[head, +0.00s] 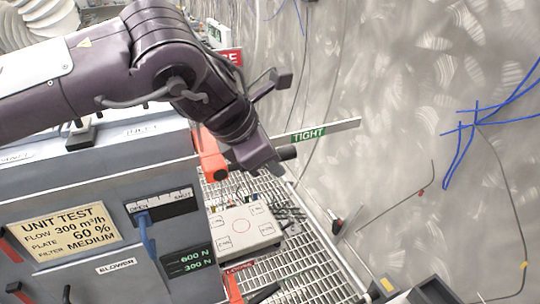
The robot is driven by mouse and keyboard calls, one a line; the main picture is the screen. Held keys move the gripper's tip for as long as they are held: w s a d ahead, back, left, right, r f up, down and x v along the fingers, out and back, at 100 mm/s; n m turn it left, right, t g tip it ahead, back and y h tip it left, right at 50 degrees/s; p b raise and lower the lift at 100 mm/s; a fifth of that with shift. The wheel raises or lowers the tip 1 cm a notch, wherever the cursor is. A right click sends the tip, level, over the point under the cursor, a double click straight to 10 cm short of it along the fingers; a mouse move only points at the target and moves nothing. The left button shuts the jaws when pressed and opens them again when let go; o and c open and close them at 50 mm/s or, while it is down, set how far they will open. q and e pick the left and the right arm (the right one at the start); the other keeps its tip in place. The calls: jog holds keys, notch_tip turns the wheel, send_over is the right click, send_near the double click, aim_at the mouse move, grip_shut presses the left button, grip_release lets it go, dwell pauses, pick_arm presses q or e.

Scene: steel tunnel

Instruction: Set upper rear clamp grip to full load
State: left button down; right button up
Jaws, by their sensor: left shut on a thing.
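The upper rear clamp shows as an orange lever (210,158) at the far edge of the grey unit, with a dark grip (286,153) sticking out to the right. My left gripper (262,160) comes down from the upper left and is shut on this dark grip; its fingers hide most of the contact. A green TIGHT label (308,134) on a pale strip lies just behind and right of the grip. A red label (232,56) shows partly behind my arm. My right gripper is not in view.
The grey unit (90,190) carries a yellow UNIT TEST plate (65,232), a blue lever (147,236) and a load display (189,261). A pale box (240,228) lies on the grated floor (325,265). The curved steel wall (400,110) closes the right side.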

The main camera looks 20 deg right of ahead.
pick_arm(q)
jog(key=shift+s+a+f, duration=0.15)
jog(key=shift+s+f, duration=0.15)
jog(key=shift+f, duration=0.45)
jog(key=c, duration=1.5)
grip_release()
jog(key=shift+o, duration=1.3)
jog(key=shift+w+r, duration=0.15)
jog(key=shift+w, duration=0.1)
jog(key=shift+r, duration=0.1)
jog(key=shift+r, duration=0.15)
